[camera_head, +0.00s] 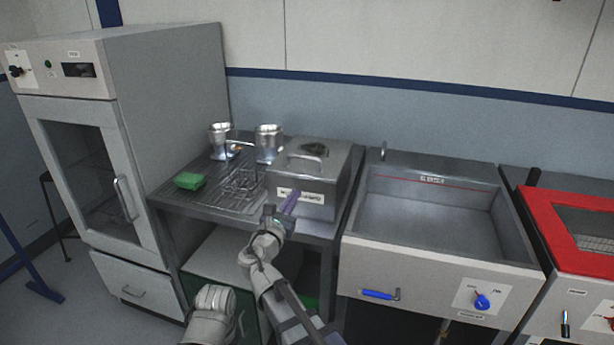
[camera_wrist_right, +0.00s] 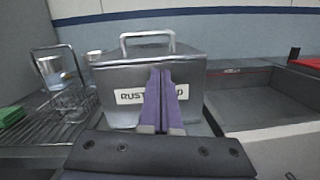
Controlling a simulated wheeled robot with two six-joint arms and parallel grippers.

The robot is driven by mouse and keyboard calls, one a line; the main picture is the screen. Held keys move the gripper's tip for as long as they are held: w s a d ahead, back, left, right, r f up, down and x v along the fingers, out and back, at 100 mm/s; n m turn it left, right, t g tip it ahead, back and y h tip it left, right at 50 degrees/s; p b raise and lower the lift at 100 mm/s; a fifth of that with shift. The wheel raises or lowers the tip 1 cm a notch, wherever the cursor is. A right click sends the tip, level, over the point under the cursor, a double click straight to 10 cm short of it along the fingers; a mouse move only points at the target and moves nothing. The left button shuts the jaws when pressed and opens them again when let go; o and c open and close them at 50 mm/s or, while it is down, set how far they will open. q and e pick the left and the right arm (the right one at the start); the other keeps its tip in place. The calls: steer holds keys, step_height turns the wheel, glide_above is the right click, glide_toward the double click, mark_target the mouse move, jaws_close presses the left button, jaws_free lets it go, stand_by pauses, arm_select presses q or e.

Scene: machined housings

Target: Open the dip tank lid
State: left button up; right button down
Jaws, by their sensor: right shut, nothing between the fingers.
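The dip tank (camera_head: 318,205) is a grey metal box on the bench, with a white label that reads "RUST" in part; it also shows in the right wrist view (camera_wrist_right: 195,75). Its lid (camera_head: 325,163) is down on the box and has a raised bar handle (camera_head: 306,154), which stands at the top of the right wrist view (camera_wrist_right: 147,36). My right gripper (camera_head: 292,200) has purple fingers and is shut and empty. Its fingertips (camera_wrist_right: 164,73) are in front of the label, below the handle. I cannot tell if they touch the box. My left gripper is not in view.
Left of the tank are a wire basket (camera_head: 240,184), two metal cups (camera_head: 221,142) and a green block (camera_head: 189,181) on a rack. An open empty sink-like basin (camera_head: 430,215) is to the right, then a red-framed unit (camera_head: 545,220). A tall cabinet (camera_head: 175,100) stands left.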

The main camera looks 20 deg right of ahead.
mark_target(302, 175)
steer(key=w+d+r, duration=0.1)
steer(key=w, duration=0.2)
steer(key=w+d+r+n+p, duration=0.1)
steer(key=w+d, duration=0.1)
steer(key=w, duration=0.1)
steer(key=w+d+r+n+t, duration=0.1)
steer(key=w+d, duration=0.1)
steer(key=w, duration=0.1)
steer(key=shift+p, duration=0.4)
